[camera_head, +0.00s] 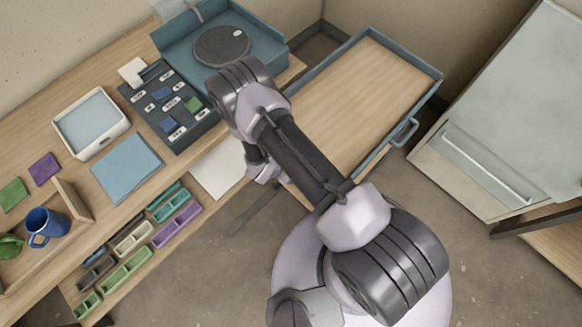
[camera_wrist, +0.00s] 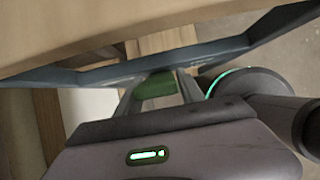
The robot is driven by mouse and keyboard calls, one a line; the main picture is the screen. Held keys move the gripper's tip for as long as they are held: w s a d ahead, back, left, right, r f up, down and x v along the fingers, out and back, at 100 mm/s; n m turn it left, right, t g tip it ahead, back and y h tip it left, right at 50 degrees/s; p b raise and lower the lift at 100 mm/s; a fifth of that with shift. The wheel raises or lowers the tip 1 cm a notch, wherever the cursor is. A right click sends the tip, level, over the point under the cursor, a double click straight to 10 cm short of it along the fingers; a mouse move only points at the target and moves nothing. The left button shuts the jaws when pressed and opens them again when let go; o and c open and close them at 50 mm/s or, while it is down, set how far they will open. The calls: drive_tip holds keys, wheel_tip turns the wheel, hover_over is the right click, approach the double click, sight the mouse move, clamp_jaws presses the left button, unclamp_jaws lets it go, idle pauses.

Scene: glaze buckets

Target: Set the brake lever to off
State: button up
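My gripper (camera_wrist: 158,84) shows in the wrist view, its two grey fingers apart and pointing in under a blue-grey frame edge. A green piece (camera_wrist: 156,86) shows between the fingers and seems to fill the gap. It may be the brake lever, but no label or marking shows on it. I cannot tell whether the fingers touch it or whether it lies just beyond them. In the head view my arm covers the gripper, and no brake lever can be made out. The wood-topped cart (camera_head: 437,80) with a blue-grey rim stands beside my arm.
The cart has a side handle (camera_head: 405,132). A workbench (camera_head: 75,100) at the left holds a label board (camera_head: 140,105), a white tray (camera_head: 62,128), a blue mug (camera_head: 47,224) and a turntable (camera_head: 222,46). A grey cabinet (camera_head: 510,110) stands at the right. Floor is open in front.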

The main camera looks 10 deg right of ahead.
drive_tip(key=shift+o, duration=1.1)
